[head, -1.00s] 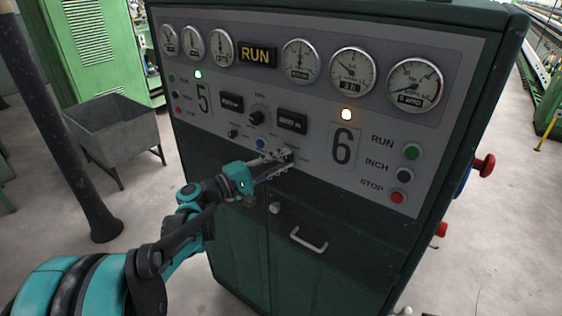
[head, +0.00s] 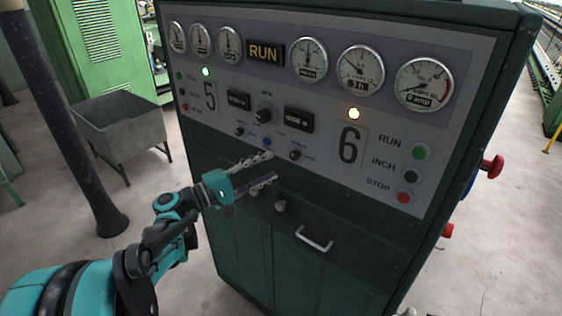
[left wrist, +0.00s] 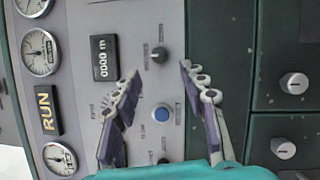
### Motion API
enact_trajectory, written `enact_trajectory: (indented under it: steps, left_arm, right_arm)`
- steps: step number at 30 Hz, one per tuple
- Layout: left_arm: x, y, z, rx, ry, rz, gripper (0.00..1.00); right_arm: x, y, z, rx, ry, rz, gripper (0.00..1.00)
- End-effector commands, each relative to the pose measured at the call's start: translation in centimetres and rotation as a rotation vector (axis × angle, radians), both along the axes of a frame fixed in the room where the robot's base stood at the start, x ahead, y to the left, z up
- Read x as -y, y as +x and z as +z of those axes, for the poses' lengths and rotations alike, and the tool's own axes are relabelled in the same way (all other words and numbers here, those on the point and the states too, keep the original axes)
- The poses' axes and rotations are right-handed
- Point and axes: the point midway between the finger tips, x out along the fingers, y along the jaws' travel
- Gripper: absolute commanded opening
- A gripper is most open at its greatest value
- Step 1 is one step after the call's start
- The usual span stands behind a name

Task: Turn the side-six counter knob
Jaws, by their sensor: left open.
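The side-six counter knob (head: 295,155) is a small dark knob below the right counter (head: 299,120), left of the big 6. In the left wrist view the knob (left wrist: 159,55) shows beyond the fingertips, in the gap between them, with its counter (left wrist: 105,57) reading 0000 m. My left gripper (head: 271,166) is open and empty. Its fingertips are apart from the knob, to its lower left in the head view. In the left wrist view the gripper (left wrist: 158,75) has its fingers spread on either side of the knob and the blue button.
A blue button (head: 266,142) and a matching left knob (head: 238,132) sit close by. A larger selector knob (head: 263,115) is above. Run, inch and stop buttons (head: 411,177) are at the right. A door handle (head: 314,239) juts out below. A grey bin (head: 120,125) stands left.

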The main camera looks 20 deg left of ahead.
Motion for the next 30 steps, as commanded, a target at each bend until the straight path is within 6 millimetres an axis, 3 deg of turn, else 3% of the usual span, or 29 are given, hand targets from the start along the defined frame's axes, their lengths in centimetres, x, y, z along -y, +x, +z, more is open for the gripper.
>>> enact_trajectory:
  steps: [6, 12, 26, 30]
  left_arm:
    - [-2.7, -2.8, -0.4, -0.001, 0.0, 0.003, 0.43]
    - [-3.4, -3.8, -0.5, -0.001, -0.001, 0.0, 0.43]
    - [-3.3, -3.8, -0.6, -0.002, 0.001, -0.001, 0.43]
    - [-1.0, -4.0, -2.6, -0.048, 0.07, -0.017, 0.43]
  right_arm:
    - [0.0, 0.0, 0.0, 0.0, 0.0, 0.0, 0.53]
    - [0.0, 0.0, 0.0, 0.0, 0.0, 0.0, 0.53]
    - [0.0, 0.0, 0.0, 0.0, 0.0, 0.0, 0.53]
    - [0.0, 0.0, -0.9, 0.0, 0.0, 0.0, 0.53]
